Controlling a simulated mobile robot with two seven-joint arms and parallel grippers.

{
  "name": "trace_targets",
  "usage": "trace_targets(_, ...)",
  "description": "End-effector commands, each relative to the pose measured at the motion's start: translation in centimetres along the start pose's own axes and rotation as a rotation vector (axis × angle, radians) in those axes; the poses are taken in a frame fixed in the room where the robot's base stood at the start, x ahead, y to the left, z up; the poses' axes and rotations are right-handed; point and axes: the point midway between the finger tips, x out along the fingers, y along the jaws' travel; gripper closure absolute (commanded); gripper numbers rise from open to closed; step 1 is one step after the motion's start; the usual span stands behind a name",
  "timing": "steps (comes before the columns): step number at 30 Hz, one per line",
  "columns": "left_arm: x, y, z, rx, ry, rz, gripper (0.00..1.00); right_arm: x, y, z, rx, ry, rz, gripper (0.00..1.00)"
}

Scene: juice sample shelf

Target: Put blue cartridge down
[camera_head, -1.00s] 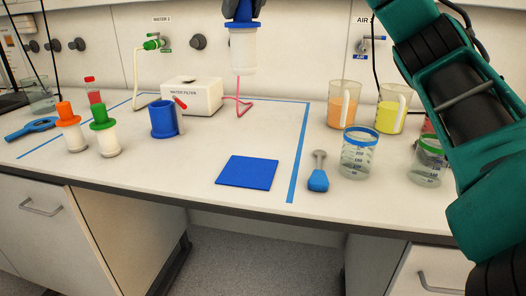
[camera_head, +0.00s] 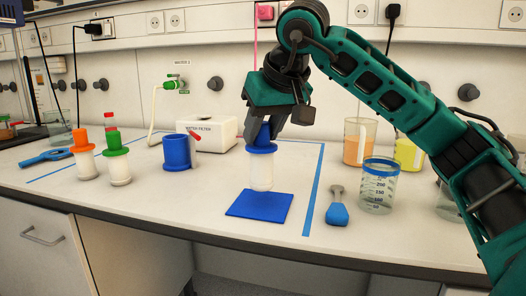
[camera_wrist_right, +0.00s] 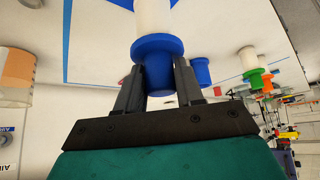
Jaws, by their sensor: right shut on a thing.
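The blue cartridge (camera_head: 262,172) has a white body and a blue flanged cap, and it hangs upright from my right gripper (camera_head: 265,124). The gripper is shut on the blue cap. The square blue mat (camera_head: 259,207) lies on the counter under it. The cartridge's lower end is close to the mat's back edge; I cannot tell whether it touches. In the right wrist view, the two fingers of the gripper (camera_wrist_right: 158,80) flank the blue cap (camera_wrist_right: 158,62). My left gripper is not in view.
Orange-capped (camera_head: 86,160) and green-capped (camera_head: 117,162) cartridges stand at left, near a blue mug (camera_head: 179,152) and the water filter box (camera_head: 212,130). A beaker (camera_head: 379,188) and a blue-ended tool (camera_head: 337,213) are right of the mat. Counter left of the mat is clear.

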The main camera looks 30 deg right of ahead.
Motion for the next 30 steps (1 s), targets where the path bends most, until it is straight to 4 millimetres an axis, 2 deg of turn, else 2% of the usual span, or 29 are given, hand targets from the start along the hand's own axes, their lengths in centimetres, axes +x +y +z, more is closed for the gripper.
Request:
trace_targets(3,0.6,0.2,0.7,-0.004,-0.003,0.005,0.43,1.9,0.1,1.4,0.0,-0.002,0.002,1.0)
trace_targets(6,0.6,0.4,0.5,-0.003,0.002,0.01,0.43,2.7,0.1,1.9,0.0,-0.001,0.001,1.0)
trace_targets(10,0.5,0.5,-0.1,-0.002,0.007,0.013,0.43,2.6,0.0,1.8,0.0,0.001,0.0,1.0)
trace_targets(17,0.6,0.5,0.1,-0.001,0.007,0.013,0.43,3.0,0.0,2.0,0.0,-0.001,0.0,1.0)
trace_targets(18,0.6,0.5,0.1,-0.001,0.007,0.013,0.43,3.0,0.0,2.0,0.0,-0.001,0.001,0.61)
trace_targets(25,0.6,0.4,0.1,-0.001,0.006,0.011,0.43,2.9,0.0,2.0,0.0,-0.001,0.001,0.39)
trace_targets(30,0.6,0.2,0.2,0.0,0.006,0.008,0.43,2.9,0.0,2.0,0.0,-0.001,0.001,0.38)
